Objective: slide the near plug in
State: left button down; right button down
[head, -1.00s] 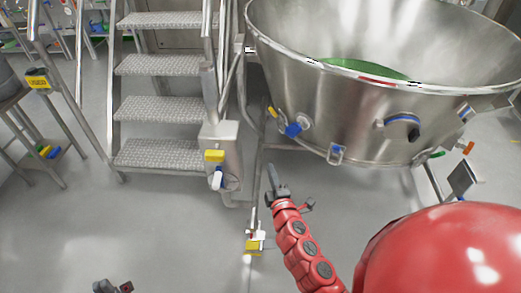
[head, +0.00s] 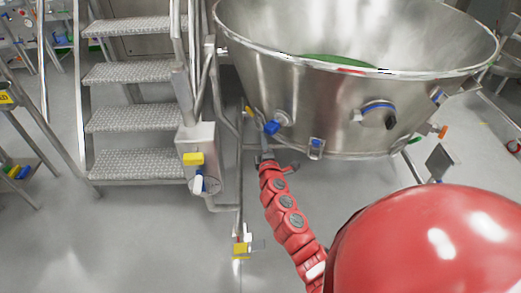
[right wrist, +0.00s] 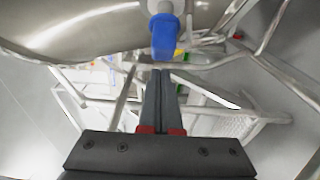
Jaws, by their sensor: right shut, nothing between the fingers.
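A blue plug (head: 272,127) sits in a pale round collar low on the side of the big steel bowl (head: 330,100). In the right wrist view the blue plug (right wrist: 163,37) sticks out from its collar, directly beyond the fingertips. My right gripper (head: 267,156) is just below the plug in the head view. In the wrist view its dark fingers (right wrist: 160,74) are shut together with nothing between them. The tips appear close to the plug's end; whether they touch cannot be told. My left gripper is out of view.
Metal steps (head: 138,118) stand at the left, with a steel box (head: 203,160) and pipes beside them. A black knob with a blue ring (head: 388,112) is further right on the bowl. A yellow-handled valve (head: 241,249) is low in front. The floor at lower left is clear.

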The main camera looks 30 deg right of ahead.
aim_at(273, 132)
jog(key=shift+w+d, duration=0.25)
jog(key=shift+d, duration=0.5)
jog(key=d, duration=0.1)
jog(key=w+d, duration=0.1)
jog(key=d, duration=0.1)
jog(key=shift+d, duration=0.3)
jog(key=shift+r, duration=0.1)
